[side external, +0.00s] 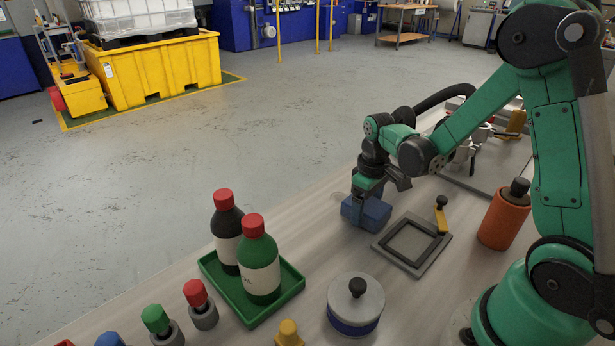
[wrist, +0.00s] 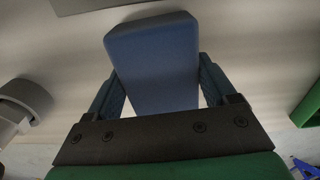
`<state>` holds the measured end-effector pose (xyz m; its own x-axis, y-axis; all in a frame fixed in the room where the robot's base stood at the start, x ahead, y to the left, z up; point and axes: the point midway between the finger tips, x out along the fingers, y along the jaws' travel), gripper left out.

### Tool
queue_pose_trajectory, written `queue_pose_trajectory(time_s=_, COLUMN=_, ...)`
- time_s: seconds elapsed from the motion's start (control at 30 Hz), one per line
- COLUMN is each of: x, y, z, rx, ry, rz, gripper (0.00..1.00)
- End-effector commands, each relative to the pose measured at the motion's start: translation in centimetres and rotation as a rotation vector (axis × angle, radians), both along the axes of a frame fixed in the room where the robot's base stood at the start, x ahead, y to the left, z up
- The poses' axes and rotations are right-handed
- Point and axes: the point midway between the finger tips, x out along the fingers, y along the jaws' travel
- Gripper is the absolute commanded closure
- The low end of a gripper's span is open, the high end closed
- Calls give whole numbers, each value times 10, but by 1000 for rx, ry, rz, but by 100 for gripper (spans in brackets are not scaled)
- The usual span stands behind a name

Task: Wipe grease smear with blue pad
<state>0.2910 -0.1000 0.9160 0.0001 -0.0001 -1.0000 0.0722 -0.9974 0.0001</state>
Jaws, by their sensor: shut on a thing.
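The blue pad (side external: 366,211) is a block held low over the light work table (side external: 315,240), near its far edge. My gripper (side external: 369,196) is shut on it, with a finger on each side. In the wrist view the pad (wrist: 155,60) fills the middle between the two fingers of my gripper (wrist: 158,90). I cannot tell whether the underside of the pad touches the table.
A grey square frame (side external: 412,244) with a yellow clamp (side external: 441,216) lies right of the pad. An orange cylinder (side external: 503,222) stands beyond it. A green tray (side external: 250,292) with two red-capped bottles and a round knobbed lid (side external: 355,306) are nearer. Bare table lies between tray and pad.

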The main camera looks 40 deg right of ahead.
Motion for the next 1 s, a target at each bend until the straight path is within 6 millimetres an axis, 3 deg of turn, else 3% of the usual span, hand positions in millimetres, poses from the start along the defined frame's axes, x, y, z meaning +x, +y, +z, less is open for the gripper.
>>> queue_pose_trajectory(time_s=0.03, x=3, y=0, z=-8, rx=0, ry=0, rz=1, gripper=63)
queue_pose_trajectory(time_s=0.07, x=6, y=0, z=-4, rx=0, ry=0, rz=1, gripper=72)
queue_pose_trajectory(time_s=1.0, x=91, y=0, z=-6, rx=0, ry=0, rz=1, gripper=71)
